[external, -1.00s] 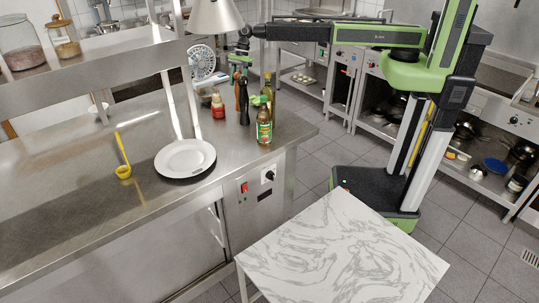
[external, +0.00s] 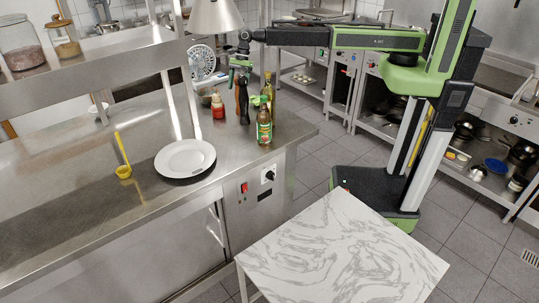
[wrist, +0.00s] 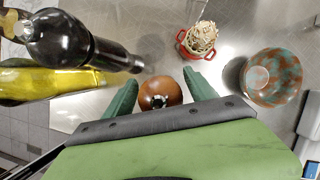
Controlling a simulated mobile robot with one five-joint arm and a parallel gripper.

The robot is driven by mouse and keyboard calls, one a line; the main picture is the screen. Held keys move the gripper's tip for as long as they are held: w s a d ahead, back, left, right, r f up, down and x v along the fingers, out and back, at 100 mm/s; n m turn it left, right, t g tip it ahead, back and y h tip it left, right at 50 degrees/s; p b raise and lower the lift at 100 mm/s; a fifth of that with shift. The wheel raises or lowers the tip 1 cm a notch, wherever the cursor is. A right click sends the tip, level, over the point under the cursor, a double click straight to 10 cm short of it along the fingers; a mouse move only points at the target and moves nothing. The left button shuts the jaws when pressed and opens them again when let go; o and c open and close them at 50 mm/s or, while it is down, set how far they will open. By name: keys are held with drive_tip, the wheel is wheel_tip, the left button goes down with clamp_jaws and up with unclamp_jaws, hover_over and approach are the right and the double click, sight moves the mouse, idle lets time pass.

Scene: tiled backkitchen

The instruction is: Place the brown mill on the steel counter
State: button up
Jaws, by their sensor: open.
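The brown mill (external: 237,90) stands upright on the steel counter (external: 90,185), close beside a dark bottle-like item (external: 244,104). In the wrist view the mill's round brown top (wrist: 160,92) lies between the two green fingers of my gripper (wrist: 160,88), partly hidden by the gripper body. The fingers are apart, with a small gap on either side of the mill. In the external view my gripper (external: 241,64) is over the mill's top, pointing down. Whether a finger touches the mill cannot be told.
A dark bottle (wrist: 75,42) and a yellow oil bottle (wrist: 60,80) crowd the left in the wrist view. A red pot (wrist: 183,45) and a patterned bowl (wrist: 272,78) stand right. A lamp (external: 215,18) hangs nearby. The counter left of the white plate (external: 185,158) is mostly clear.

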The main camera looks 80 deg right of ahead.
drive_tip(key=p+v, duration=1.1)
drive_tip(key=v, duration=0.1)
drive_tip(key=s+d+n+h, duration=0.1)
drive_tip(key=s+d+n, duration=0.2)
drive_tip(key=s+n, duration=0.4)
drive_tip(key=s+d+f+n+g+h, duration=0.1)
drive_tip(key=s+d+n, duration=0.3)
drive_tip(key=s+n, duration=0.4)
drive_tip(key=s+d+n+h, duration=0.2)
drive_tip(key=s+d+n, duration=0.2)
drive_tip(key=s, duration=1)
drive_tip(key=n, duration=0.3)
drive_tip(key=shift+d+f+g, duration=0.2)
drive_tip(key=shift+f+g, duration=0.1)
drive_tip(key=shift+f, duration=0.1)
drive_tip(key=shift+w, duration=0.1)
wheel_tip(320, 180, down, 18)
drive_tip(key=b, duration=1.8)
